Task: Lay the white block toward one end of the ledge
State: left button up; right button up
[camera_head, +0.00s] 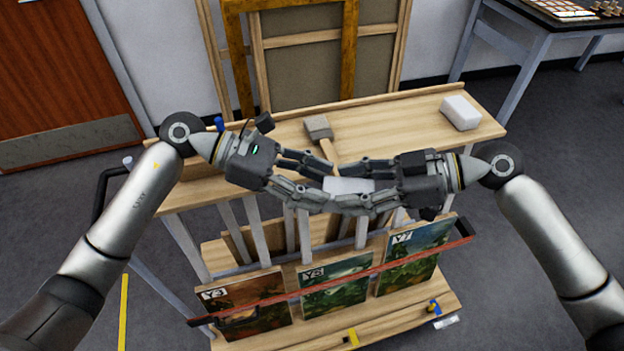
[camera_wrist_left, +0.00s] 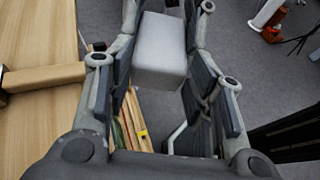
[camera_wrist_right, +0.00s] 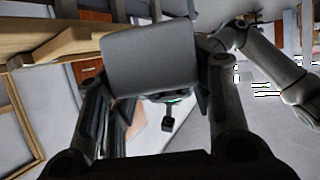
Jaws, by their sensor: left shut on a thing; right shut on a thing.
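A white block (camera_head: 348,186) is held level in the air between my two grippers, in front of the wooden ledge (camera_head: 405,125) along the top of the rack. My left gripper (camera_head: 324,184) is shut on its left end, and my right gripper (camera_head: 368,187) is shut on its right end. The block also shows between the fingers in the left wrist view (camera_wrist_left: 160,50) and the right wrist view (camera_wrist_right: 150,60). A second white block (camera_head: 460,112) lies flat near the ledge's right end. My grippers hide part of the ledge's front edge.
A wooden-handled tool with a grey head (camera_head: 318,128) lies mid-ledge, its handle pointing toward the grippers. A framed panel (camera_head: 300,60) stands behind. Below the ledge are upright slats, paintings (camera_head: 336,284) and a red bar (camera_head: 400,267). The ledge between tool and second block is clear.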

jog(key=o, duration=0.9)
jog(key=shift+s, duration=0.1)
jog(key=shift+o, duration=0.2)
